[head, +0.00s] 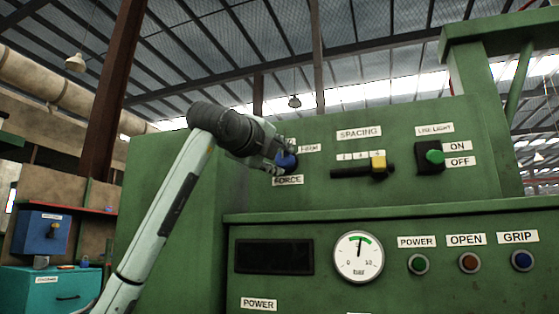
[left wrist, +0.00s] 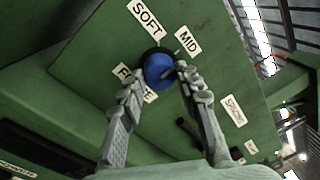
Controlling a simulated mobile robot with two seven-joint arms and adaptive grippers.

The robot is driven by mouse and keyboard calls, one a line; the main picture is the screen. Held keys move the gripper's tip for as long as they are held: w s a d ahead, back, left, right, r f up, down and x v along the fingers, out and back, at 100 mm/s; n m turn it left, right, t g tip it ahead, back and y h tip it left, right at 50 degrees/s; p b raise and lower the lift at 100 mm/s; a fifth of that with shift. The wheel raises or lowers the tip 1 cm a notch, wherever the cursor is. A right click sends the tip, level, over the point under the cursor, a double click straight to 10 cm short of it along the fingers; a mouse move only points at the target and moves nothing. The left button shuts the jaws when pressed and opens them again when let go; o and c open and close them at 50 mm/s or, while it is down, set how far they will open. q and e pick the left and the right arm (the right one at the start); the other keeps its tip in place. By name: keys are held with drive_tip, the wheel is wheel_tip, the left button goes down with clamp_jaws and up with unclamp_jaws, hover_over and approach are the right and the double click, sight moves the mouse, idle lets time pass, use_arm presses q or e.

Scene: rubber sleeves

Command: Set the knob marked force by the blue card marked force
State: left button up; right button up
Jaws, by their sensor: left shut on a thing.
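The blue force knob (head: 287,160) is on the upper face of the green machine, above a white FORCE label (head: 287,180). My left gripper (head: 276,158) is at the knob, its fingers on either side. In the left wrist view, the two fingers (left wrist: 158,88) are shut on the blue knob (left wrist: 158,70). SOFT (left wrist: 147,18) and MID (left wrist: 188,40) labels sit around it; the FORCE label (left wrist: 122,71) is partly hidden by a finger. I cannot read the knob's setting surely. I see no blue card marked force. My right gripper is not in view.
Right of the knob are a SPACING slider with a yellow handle (head: 378,165) and a green line-light switch (head: 434,157). Below are a round gauge (head: 358,258) and POWER, OPEN and GRIP buttons. A blue box (head: 42,233) stands far left.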

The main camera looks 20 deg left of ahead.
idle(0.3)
use_arm(q)
drive_tip(key=o, duration=1.2)
drive_tip(key=shift+c, duration=0.2)
drive_tip(key=s+a, duration=0.1)
drive_tip(key=s, duration=1.1)
drive_tip(key=shift+f, duration=0.35)
drive_tip(key=shift+a, duration=0.1)
